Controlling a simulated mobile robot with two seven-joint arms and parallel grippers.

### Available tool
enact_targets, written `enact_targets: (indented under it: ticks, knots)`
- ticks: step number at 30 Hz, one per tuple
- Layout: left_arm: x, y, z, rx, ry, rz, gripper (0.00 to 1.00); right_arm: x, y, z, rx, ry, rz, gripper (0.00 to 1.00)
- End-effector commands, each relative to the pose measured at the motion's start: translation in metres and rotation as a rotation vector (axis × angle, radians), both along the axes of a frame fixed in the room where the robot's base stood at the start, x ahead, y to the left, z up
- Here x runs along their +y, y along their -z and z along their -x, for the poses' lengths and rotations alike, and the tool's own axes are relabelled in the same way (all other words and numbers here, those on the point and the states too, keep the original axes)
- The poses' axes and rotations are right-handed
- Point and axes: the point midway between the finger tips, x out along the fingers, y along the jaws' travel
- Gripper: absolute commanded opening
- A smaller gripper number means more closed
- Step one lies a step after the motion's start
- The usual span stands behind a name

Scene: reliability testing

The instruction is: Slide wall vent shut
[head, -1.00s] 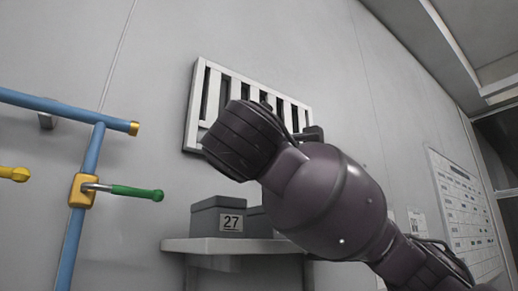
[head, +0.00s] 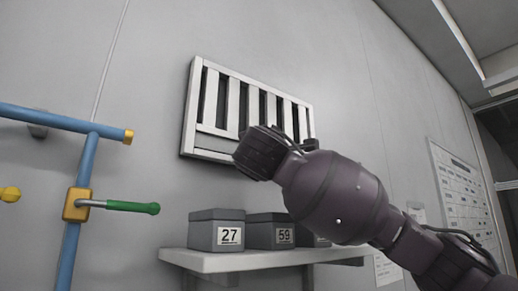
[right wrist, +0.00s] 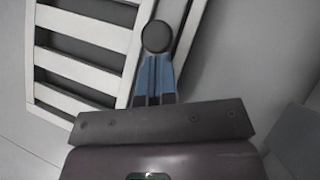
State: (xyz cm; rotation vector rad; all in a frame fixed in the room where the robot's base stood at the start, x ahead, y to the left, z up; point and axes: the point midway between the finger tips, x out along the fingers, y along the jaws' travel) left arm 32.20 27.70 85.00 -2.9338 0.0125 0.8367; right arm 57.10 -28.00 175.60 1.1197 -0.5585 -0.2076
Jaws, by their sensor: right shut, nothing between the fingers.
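The wall vent (head: 234,106) is a white slatted panel on the grey wall, with dark gaps showing between its slats. Its lower right part is hidden behind my right arm in the head view. In the right wrist view the vent's slats (right wrist: 82,70) fill the left side. A round dark knob (right wrist: 155,36) stands out at the vent's right side. My right gripper (right wrist: 156,62) has its blue fingers together and empty, with the tips right at the knob; I cannot tell whether they touch. In the head view its fingers are hidden behind my wrist. My left gripper is not in view.
A shelf (head: 225,262) below the vent holds grey boxes labelled 27 (head: 204,232) and 59 (head: 262,232). Blue pipes (head: 88,160) with a green-handled valve (head: 132,207) stand at the left. A printed chart (head: 462,205) hangs at the right.

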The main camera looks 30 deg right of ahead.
Motion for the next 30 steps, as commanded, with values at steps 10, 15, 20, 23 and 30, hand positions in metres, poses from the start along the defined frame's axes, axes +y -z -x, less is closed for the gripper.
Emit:
enact_targets:
  ticks: [10, 15, 20, 23, 30]
  knots:
    - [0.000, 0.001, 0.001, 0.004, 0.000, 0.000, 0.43, -0.003, -0.001, -0.001, 0.001, -0.001, 0.001, 0.00]
    - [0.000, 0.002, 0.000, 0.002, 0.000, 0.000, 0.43, -0.010, 0.000, -0.002, 0.001, 0.002, -0.001, 0.00]
    - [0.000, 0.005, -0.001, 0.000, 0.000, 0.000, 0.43, -0.033, 0.001, -0.005, 0.003, 0.002, -0.001, 0.00]
    - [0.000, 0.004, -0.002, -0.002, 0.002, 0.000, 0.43, -0.039, 0.000, -0.006, 0.001, 0.001, 0.000, 0.00]
    - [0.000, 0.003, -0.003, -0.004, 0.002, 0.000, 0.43, -0.039, -0.001, -0.006, 0.001, 0.002, 0.000, 0.00]
